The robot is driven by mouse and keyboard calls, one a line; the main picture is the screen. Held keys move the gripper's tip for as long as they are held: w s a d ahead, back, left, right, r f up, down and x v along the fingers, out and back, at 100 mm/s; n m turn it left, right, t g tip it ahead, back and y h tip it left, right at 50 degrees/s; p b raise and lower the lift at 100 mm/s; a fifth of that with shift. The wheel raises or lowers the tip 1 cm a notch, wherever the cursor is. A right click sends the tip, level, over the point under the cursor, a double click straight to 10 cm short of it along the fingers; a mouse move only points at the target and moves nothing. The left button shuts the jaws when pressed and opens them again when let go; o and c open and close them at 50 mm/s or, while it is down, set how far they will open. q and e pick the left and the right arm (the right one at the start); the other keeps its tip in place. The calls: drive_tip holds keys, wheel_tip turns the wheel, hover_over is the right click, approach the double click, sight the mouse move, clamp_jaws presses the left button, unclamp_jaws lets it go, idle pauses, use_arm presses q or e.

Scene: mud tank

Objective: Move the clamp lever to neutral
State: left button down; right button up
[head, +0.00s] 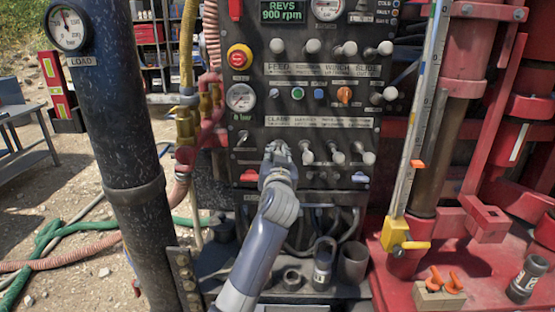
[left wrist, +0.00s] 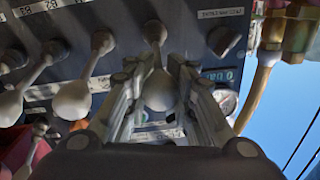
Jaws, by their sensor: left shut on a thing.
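The control panel (head: 325,195) stands in front of me, with a lower row of white-knobbed levers under a label strip starting with CLAMP. My left gripper (head: 278,150) is at the left end of this row and covers the lever there. In the left wrist view the clamp lever (left wrist: 158,92) has its pale knob between the two fingers, which are shut on it. The gripper hides most of this lever in the head view, so its exact position is hard to tell. My right gripper is not in view.
Neighbouring levers (head: 307,156) stand close to the right of the gripper. A red emergency button (head: 239,57) and a pressure gauge (head: 240,97) are at the panel's upper left. A dark column (head: 110,130) rises at left, and a yellow-footed measuring scale (head: 396,232) at right.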

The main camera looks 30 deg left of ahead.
use_arm(q)
drive_tip(key=c, duration=1.3)
unclamp_jaws()
drive_tip(key=shift+s+d+r, duration=0.1)
drive_tip(key=shift+s+r, duration=0.05)
drive_tip(key=shift+r, duration=0.05)
drive_tip(key=shift+s+d, duration=0.1)
drive_tip(key=shift+s, duration=0.05)
drive_tip(key=shift+f, duration=0.15)
drive_tip(key=v, duration=1.2)
